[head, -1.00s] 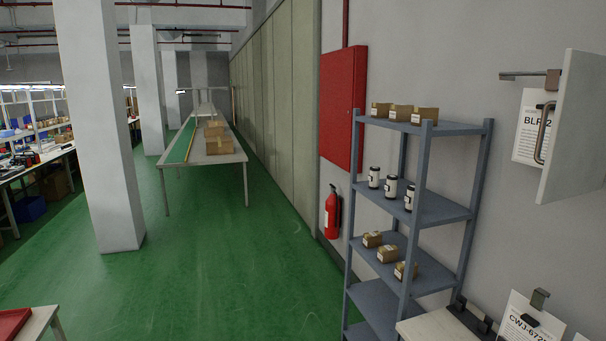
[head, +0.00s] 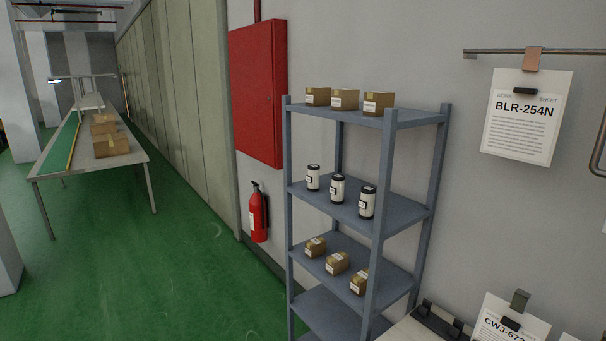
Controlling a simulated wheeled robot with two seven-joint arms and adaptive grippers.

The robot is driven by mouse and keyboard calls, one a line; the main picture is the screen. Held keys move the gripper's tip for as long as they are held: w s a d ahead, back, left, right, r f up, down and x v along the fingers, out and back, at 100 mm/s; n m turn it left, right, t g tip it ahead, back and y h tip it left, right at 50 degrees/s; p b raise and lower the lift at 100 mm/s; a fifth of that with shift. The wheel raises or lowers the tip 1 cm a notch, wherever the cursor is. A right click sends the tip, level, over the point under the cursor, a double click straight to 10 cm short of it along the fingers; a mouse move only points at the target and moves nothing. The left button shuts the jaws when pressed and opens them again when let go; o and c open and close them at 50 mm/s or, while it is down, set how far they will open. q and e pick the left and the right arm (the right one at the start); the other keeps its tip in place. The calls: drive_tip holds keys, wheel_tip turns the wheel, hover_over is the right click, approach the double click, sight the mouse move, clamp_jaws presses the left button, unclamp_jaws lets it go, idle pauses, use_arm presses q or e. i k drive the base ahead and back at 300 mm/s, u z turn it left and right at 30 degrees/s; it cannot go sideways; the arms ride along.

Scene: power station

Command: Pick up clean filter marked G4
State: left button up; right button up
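Three white cylinders with black ends, which look like the filters, stand upright in a row on the second shelf from the top of a blue-grey rack. They are the left one (head: 313,178), the middle one (head: 337,189) and the right one (head: 367,202). Each carries a small label, too small to read, so I cannot tell which is marked G4. The shelf rack (head: 433,165) stands against the grey wall. Neither of my grippers is in view.
Cardboard boxes stand on the rack's top shelf (head: 400,119) and on its third shelf (head: 318,243). A red fire extinguisher (head: 258,213) and red cabinet (head: 257,95) are left of the rack. Work sheets (head: 520,118) hang at right. Green floor (head: 150,270) is open at left.

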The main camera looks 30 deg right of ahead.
sight(312, 179)
drive_tip(key=z, duration=0.45)
drive_tip(key=i, duration=0.9)
drive_tip(key=z, duration=0.75)
